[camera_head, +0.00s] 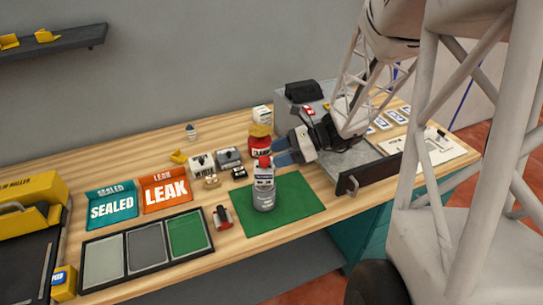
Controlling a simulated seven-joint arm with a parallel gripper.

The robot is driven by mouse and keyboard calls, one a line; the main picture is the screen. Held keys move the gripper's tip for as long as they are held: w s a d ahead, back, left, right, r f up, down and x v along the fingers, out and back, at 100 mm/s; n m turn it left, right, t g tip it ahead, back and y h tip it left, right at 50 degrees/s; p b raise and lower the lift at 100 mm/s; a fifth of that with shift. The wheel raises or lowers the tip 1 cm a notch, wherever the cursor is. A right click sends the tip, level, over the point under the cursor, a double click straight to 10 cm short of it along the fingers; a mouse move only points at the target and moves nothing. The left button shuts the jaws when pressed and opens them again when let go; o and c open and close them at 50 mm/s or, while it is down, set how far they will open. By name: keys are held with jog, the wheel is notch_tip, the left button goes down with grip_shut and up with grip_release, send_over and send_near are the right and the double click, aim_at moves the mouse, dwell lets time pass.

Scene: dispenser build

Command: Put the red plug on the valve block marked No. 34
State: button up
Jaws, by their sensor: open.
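My gripper (281,151) has blue fingers and comes in from the right, just above and right of the grey bottle (264,192). Its jaws are open. The bottle stands upright on a green mat (300,195) and has a red top (264,162). I cannot tell whether that top is the red plug. Small blocks stand behind the mat: a white one (203,163) and a grey one (229,156). No mark No. 34 is readable on either.
A red jar with a yellow top (260,139) stands close behind the bottle. Left are a teal SEALED bin (111,206), an orange LEAK bin (166,191) and a black tray (83,258) with three pads. An open metal drawer (368,172) is at right. The mat's right side is clear.

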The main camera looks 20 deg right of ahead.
jog(key=v, duration=0.8)
dwell(0.7)
jog(key=s+a+r+n+h, duration=0.4)
jog(key=s+a+n+h, duration=0.2)
jog(key=n, duration=0.5)
jog(key=s+a+r+n+g+h, duration=0.1)
jog(key=s+a+r+n+h, duration=0.4)
jog(key=s+a+n, duration=0.5)
jog(key=shift+s+n+h, duration=0.4)
jog(key=shift+s+h, duration=0.7)
jog(key=shift+s, duration=0.1)
